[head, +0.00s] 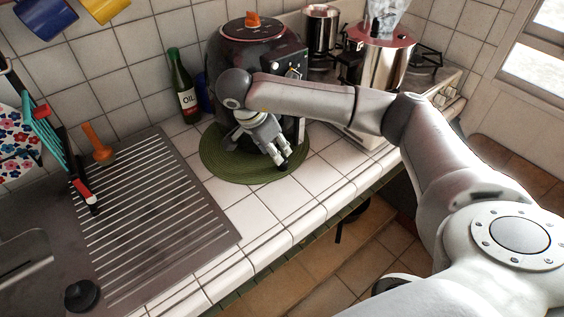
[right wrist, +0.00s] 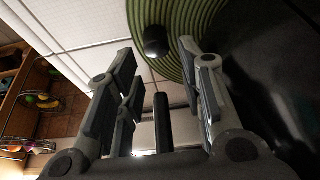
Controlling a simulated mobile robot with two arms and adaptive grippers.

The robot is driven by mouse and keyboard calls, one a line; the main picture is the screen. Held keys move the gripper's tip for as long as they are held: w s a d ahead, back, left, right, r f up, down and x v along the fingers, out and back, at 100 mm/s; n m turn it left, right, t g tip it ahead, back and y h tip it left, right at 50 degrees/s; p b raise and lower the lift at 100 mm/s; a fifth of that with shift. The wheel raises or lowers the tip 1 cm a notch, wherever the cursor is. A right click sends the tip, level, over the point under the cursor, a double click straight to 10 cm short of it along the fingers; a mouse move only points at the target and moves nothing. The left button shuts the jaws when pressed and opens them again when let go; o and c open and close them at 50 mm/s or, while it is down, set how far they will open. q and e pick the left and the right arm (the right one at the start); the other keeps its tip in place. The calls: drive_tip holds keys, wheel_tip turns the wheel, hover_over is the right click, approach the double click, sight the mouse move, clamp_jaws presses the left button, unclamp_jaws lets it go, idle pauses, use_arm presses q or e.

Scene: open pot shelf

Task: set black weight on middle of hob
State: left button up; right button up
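A small black cylinder-like piece, which looks like the black weight (right wrist: 155,42), sits at the edge of the round green mat (right wrist: 190,12) in the right wrist view. In the head view it cannot be told apart from the dark fingertips. My right gripper (head: 277,158) hangs over the front of the mat (head: 222,172). Its fingers (right wrist: 158,88) are spread, with the black piece beyond their tips and nothing held. The hob (head: 428,72) is at the back right, partly hidden by a steel appliance. My left gripper is out of view.
A dark air fryer (head: 255,50) stands on the mat behind my arm. An oil bottle (head: 183,88) is left of it. The steel appliance (head: 378,80) and a steel canister (head: 320,30) stand near the hob. A black knobbed piece (head: 82,294) lies by the drainboard (head: 160,215). Front tiles are clear.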

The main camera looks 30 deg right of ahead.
sight(282, 164)
drive_tip(key=p+x, duration=0.1)
drive_tip(key=x, duration=0.1)
drive_tip(key=p+x, duration=0.1)
drive_tip(key=x, duration=0.1)
drive_tip(key=shift+s+f, duration=0.2)
drive_tip(key=shift+f, duration=0.2)
drive_tip(key=shift+d+f, duration=0.2)
drive_tip(key=shift+f, duration=0.25)
clamp_jaws()
drive_tip(key=shift+r, duration=0.1)
